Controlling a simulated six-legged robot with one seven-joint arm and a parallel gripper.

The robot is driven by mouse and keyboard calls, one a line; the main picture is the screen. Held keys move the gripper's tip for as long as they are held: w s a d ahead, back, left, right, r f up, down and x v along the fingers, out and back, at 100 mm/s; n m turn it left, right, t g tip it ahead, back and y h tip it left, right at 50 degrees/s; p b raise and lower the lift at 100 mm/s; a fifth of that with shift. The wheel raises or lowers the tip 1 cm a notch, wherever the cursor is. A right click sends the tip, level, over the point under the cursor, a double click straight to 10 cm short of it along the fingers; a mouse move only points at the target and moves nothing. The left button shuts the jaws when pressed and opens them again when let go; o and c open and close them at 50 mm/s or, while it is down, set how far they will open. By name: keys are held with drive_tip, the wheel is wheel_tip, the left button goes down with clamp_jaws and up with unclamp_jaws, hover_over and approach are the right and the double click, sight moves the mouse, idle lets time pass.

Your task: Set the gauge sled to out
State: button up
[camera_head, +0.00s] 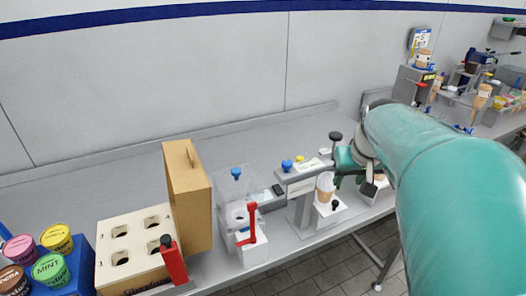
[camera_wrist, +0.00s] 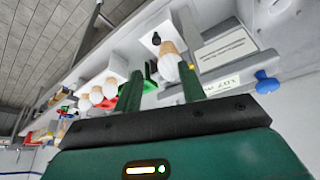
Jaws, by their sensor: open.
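A grey and white gauge stand (camera_head: 300,190) is on the counter right of centre, with a blue knob (camera_head: 287,165) on top. In front of it a white sled-like block (camera_head: 329,207) with a small black knob (camera_head: 335,204) sits below a cone with a white top (camera_head: 325,185). I cannot tell the sled's setting. My gripper (camera_head: 345,165) is beside the stand on its right, partly hidden by my wrist. In the wrist view my gripper (camera_wrist: 160,74) is open, its fingers apart and nothing clearly held. The cone (camera_wrist: 168,52) and black knob (camera_wrist: 156,40) show beyond the fingertips.
Left of the stand are a clear box with a red lever (camera_head: 252,225), a tall tan panel (camera_head: 187,195), a cream block with holes (camera_head: 135,250) and several coloured tubs (camera_head: 50,268). More cones and equipment stand at far right. The counter behind is clear.

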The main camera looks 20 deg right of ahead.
sight(336, 201)
drive_tip(key=x, duration=1.4)
drive_tip(key=shift+d, duration=0.4)
clamp_jaws()
